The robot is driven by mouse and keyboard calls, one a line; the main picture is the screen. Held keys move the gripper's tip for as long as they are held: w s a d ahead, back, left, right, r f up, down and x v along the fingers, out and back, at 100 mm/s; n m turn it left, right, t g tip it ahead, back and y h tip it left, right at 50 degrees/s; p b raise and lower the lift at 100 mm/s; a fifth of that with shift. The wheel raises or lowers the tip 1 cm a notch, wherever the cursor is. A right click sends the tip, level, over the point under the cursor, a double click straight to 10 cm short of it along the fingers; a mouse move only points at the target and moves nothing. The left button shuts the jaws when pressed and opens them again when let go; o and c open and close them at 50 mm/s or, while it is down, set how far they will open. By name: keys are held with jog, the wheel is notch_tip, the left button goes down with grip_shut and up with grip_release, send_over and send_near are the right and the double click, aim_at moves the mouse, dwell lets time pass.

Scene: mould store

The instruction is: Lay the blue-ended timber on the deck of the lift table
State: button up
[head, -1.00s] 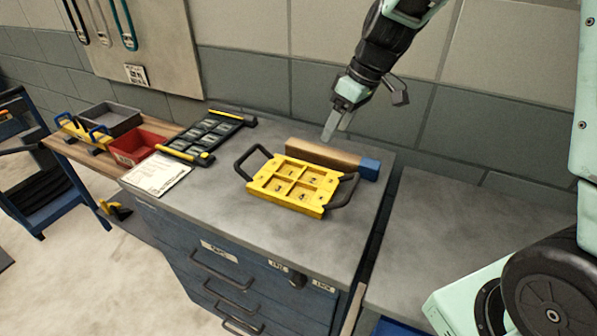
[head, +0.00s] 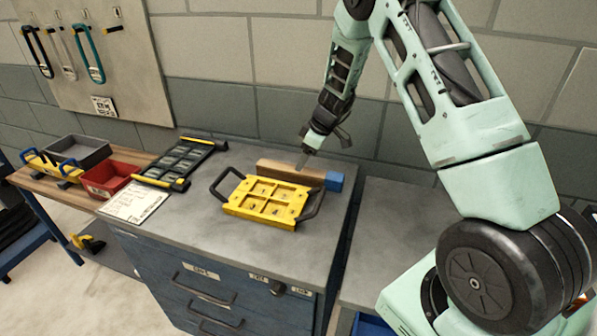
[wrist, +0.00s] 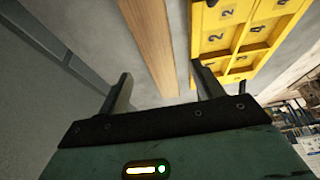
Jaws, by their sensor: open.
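The blue-ended timber (head: 290,172) lies on the grey top of the drawer cabinet, behind the yellow mould. Its blue end (head: 334,181) points right. In the wrist view the bare wood (wrist: 148,45) runs between the two fingers, ahead of them. My gripper (head: 301,163) is over the timber, fingers pointing down; in the wrist view it (wrist: 160,92) is open and empty. The blue end is out of the wrist view. A lower grey surface (head: 385,215) stands right of the cabinet; I cannot tell whether it is the lift table's deck.
The yellow mould (head: 268,201) with black handles sits just in front of the timber, close to one finger in the wrist view. A black rack (head: 180,163), a paper sheet (head: 135,202) and a red bin (head: 106,180) are to the left. The wall is close behind.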

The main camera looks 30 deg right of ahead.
aim_at(299, 175)
jog(key=shift+p+x, duration=1.55)
jog(key=shift+x, duration=1.75)
jog(key=shift+d, duration=0.15)
jog(key=c, duration=1.4)
